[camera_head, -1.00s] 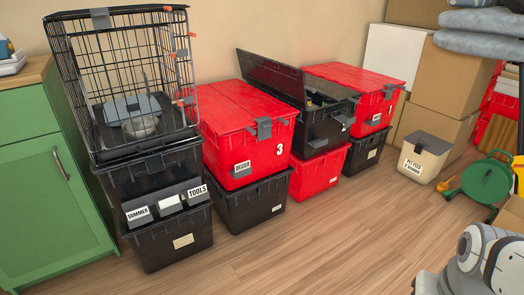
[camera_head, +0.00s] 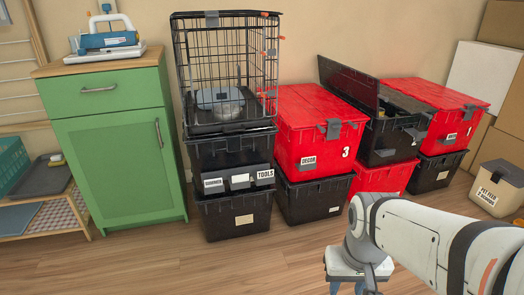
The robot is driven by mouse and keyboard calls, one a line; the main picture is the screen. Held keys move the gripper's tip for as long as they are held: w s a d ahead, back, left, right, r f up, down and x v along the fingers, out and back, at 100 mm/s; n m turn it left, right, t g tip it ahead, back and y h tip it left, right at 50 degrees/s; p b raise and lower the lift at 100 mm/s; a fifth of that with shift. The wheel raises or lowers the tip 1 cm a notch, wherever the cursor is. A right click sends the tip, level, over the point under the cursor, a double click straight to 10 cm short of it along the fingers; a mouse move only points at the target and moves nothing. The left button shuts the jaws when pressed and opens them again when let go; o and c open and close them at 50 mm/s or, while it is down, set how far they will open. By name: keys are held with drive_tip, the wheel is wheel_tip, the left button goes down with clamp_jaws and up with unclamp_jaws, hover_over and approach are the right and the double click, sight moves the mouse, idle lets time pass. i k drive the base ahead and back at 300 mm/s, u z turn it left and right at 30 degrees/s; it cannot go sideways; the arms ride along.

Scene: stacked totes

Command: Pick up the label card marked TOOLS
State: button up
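The label card marked TOOLS (camera_head: 265,175) is a small white card with black letters. It sits at the right end of the front of the upper black tote (camera_head: 232,160), below the wire crate. To its left on the same tote front are a blank pale card (camera_head: 240,180) and a card marked SUMMER (camera_head: 213,184). My arm shows at the lower right, in front of the totes and to the right of the card. My gripper cannot be made out in this view.
A wire crate (camera_head: 225,60) stands on the left stack. Red totes (camera_head: 322,125) and an open-lidded black tote (camera_head: 390,135) stand to its right. A green cabinet (camera_head: 115,150) stands to the left. Wood floor (camera_head: 150,265) in front of the stacks is clear at left.

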sight(267, 174)
drive_tip(key=i, duration=1)
drive_tip(key=u, duration=0.05)
